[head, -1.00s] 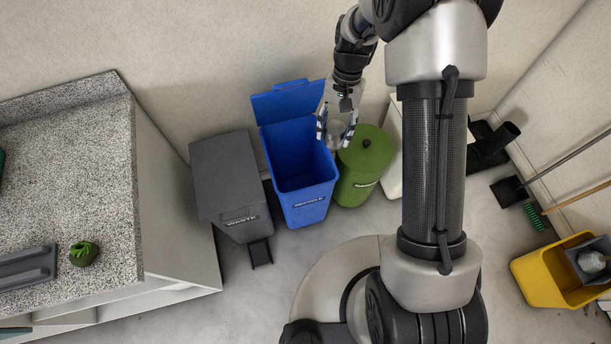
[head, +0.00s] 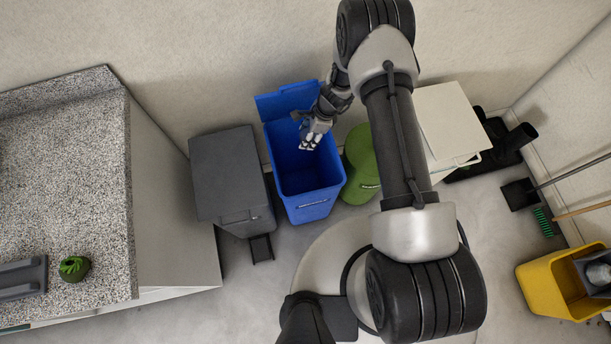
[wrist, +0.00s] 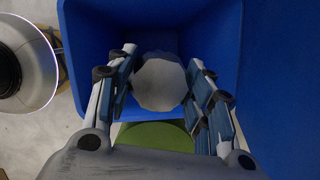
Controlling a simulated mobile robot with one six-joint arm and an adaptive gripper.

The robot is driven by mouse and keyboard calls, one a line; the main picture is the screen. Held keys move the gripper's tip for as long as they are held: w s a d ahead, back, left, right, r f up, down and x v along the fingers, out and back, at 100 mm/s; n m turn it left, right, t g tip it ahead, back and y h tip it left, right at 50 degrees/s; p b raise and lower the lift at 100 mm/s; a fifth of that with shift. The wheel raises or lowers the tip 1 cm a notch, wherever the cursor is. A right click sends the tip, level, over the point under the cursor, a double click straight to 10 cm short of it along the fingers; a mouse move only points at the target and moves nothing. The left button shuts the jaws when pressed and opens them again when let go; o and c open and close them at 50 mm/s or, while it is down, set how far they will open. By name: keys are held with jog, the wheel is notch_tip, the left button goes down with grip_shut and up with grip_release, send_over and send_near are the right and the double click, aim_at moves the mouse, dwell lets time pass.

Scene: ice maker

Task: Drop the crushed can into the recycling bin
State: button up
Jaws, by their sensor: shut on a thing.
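The recycling bin (head: 312,204) is blue and stands open, its lid tipped back against the wall. My gripper (head: 310,143) is over its opening, near the right rim. In the wrist view my gripper is shut on a pale, many-sided round thing (wrist: 160,82), which I take for the crushed can's end. The dark blue inside of the bin shows behind and around it in the wrist view (wrist: 105,28). The rest of the held thing is hidden by the fingers, and I cannot make it out clearly in the head view.
A grey waste bin (head: 228,172) stands left of the blue bin, and a green bin (head: 362,165) stands close on its right. A speckled counter (head: 70,190) at the left holds a small green thing (head: 74,268). A yellow bucket (head: 548,288) is at far right.

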jog(key=shift+f+b, duration=1.25)
jog(key=shift+f, duration=1.1)
jog(key=o, duration=0.8)
jog(key=shift+o, duration=0.2)
jog(key=v, duration=1.2)
